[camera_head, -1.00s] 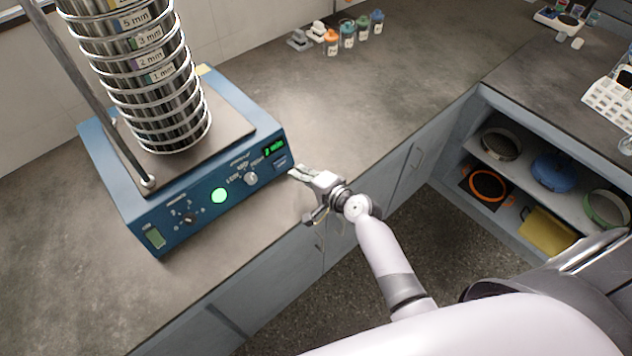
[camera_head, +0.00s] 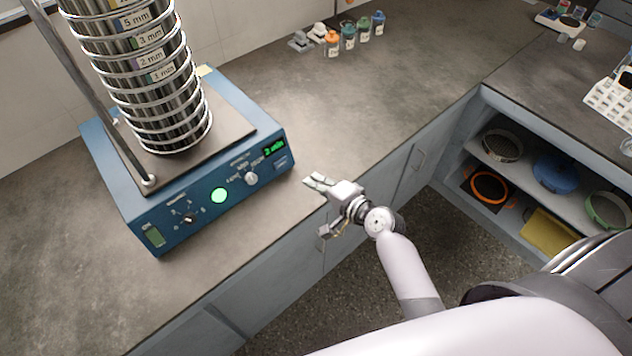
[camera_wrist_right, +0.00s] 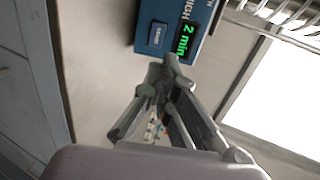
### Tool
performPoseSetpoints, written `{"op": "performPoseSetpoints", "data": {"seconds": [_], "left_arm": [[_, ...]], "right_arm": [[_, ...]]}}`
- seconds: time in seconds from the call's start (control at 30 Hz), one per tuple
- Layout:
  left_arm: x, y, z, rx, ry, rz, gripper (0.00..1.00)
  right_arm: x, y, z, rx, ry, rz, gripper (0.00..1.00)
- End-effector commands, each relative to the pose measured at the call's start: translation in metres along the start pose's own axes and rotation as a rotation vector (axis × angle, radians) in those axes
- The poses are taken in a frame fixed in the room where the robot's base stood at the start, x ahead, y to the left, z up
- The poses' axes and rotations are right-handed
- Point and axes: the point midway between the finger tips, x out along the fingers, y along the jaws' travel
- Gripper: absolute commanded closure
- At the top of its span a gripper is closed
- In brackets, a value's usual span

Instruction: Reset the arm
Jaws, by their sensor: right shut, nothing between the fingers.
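My right gripper (camera_head: 314,182) is shut and empty, just above the front edge of the counter. It is to the right of the blue sieve shaker (camera_head: 215,196) and apart from it. The shaker carries a tall stack of metal sieves (camera_head: 160,85) with size labels such as 5 mm and 2 mm. A round green light (camera_head: 219,195) glows on its front panel, and its display (camera_head: 274,147) is lit green. In the right wrist view the display (camera_wrist_right: 184,40) reads 2 min, beyond my shut fingers (camera_wrist_right: 168,85). My left gripper is not in view.
Several small coloured jars (camera_head: 348,38) stand at the back of the counter. Below the right-hand counter, an open shelf (camera_head: 525,160) holds sieves, a blue lid (camera_head: 553,172) and a yellow item (camera_head: 550,230). The counter (camera_head: 360,110) between shaker and jars is largely clear.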

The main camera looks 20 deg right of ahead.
Motion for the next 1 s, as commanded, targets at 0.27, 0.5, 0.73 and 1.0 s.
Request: {"op": "performPoseSetpoints", "data": {"seconds": [0.27, 0.5, 0.73, 1.0], "left_arm": [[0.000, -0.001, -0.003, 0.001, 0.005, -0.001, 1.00], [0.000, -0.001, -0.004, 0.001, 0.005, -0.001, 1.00], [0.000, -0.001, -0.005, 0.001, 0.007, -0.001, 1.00], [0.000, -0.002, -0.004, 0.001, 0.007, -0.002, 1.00]], "right_arm": [[0.000, 0.000, 0.000, 0.000, 0.000, 0.000, 1.00], [-0.020, 0.010, 0.029, -0.209, -0.090, 0.089, 1.00], [-0.098, 0.051, 0.077, -0.791, -0.328, 0.381, 1.00], [-0.172, 0.071, 0.080, -1.135, -0.476, 0.619, 1.00]]}}
